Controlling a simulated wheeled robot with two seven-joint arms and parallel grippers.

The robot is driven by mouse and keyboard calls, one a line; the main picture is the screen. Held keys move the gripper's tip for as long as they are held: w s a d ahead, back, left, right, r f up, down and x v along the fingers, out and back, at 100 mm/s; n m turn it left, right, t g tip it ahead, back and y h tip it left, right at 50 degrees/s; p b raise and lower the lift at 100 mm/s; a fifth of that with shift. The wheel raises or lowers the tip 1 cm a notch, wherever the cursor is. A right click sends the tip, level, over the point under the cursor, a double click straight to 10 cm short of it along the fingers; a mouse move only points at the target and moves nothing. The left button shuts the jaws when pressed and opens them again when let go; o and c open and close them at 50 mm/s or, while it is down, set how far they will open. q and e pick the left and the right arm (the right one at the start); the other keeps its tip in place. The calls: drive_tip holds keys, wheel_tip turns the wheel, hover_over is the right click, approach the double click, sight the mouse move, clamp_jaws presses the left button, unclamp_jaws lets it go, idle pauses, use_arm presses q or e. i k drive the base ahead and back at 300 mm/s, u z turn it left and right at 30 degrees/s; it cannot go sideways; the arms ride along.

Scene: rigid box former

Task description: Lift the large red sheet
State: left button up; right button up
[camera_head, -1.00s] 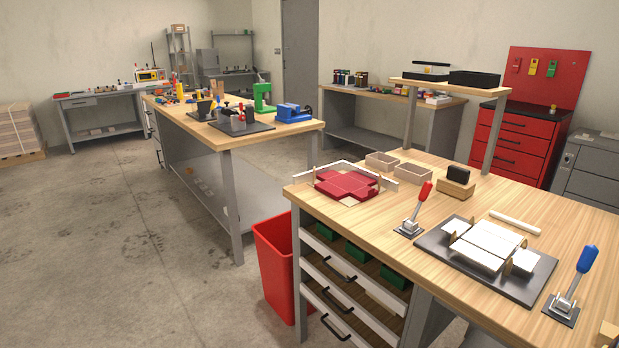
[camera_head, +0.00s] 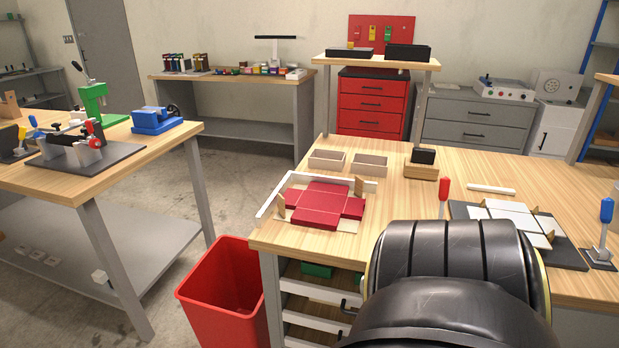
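The large red sheet (camera_head: 325,203) is a flat, cross-shaped piece with creased flaps. It lies on a pale board inside a low white corner fence (camera_head: 277,194) at the near left of the wooden workbench (camera_head: 405,200). Small wooden tabs (camera_head: 280,205) stand at the sheet's edges. A thick black arm link of mine covers the bench's front right of the sheet. Neither gripper shows, and nothing is seen touching the sheet.
Two open trays (camera_head: 369,164) and a wooden block with a black top (camera_head: 422,170) stand behind the sheet. A black plate with white panels (camera_head: 515,222) and upright toggle levers (camera_head: 604,235) are to the right. A red bin (camera_head: 225,292) stands on the floor by the bench's left.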

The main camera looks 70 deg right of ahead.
sight(321, 203)
drive_tip(key=z, duration=1.1)
drive_tip(key=i, duration=1.1)
drive_tip(key=z, duration=1.2)
